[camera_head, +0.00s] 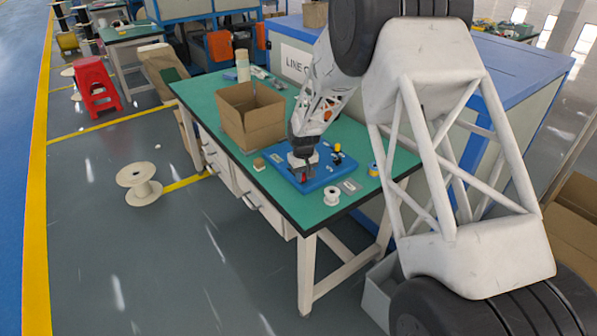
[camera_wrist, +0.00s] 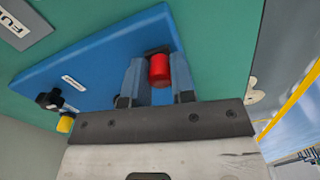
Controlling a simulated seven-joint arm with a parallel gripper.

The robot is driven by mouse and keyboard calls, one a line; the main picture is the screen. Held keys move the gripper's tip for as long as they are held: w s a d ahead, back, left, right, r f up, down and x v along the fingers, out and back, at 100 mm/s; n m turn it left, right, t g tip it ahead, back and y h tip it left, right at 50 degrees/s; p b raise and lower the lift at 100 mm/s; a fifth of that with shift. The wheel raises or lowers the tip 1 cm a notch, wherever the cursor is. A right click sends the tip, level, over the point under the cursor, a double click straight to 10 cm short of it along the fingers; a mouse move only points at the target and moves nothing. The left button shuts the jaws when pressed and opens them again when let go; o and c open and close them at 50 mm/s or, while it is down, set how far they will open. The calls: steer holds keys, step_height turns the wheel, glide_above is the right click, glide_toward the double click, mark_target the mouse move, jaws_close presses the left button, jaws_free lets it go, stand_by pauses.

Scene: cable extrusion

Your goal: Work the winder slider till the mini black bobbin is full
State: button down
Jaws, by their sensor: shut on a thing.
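The winder is a blue base plate (camera_head: 318,181) on the green table, also seen in the wrist view (camera_wrist: 85,62). A red cylindrical knob (camera_wrist: 159,70), seemingly the slider's handle, stands near one end of the plate. My gripper (camera_wrist: 160,75) has a finger on each side of this knob and is shut on it. A small black part (camera_wrist: 48,100), perhaps the mini black bobbin, sits at the plate's edge beside a yellow piece (camera_wrist: 66,123). How full it is cannot be told.
An open cardboard box (camera_head: 250,117) stands behind and left of the winder. A white spool (camera_head: 331,195) and a blue-yellow spool (camera_head: 373,169) stand near the table's right end. A grey label plate (camera_head: 350,186) lies between them.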

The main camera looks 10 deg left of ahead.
mark_target(304, 175)
steer(key=shift+s+d, duration=0.15)
steer(key=shift+s, duration=0.05)
steer(key=c, duration=0.9)
jaws_free()
steer(key=shift+c, duration=0.2)
steer(key=shift+r, duration=0.1)
step_height(304, 175, up, 7)
steer(key=shift+f, duration=0.15)
steer(key=shift+r, duration=0.45)
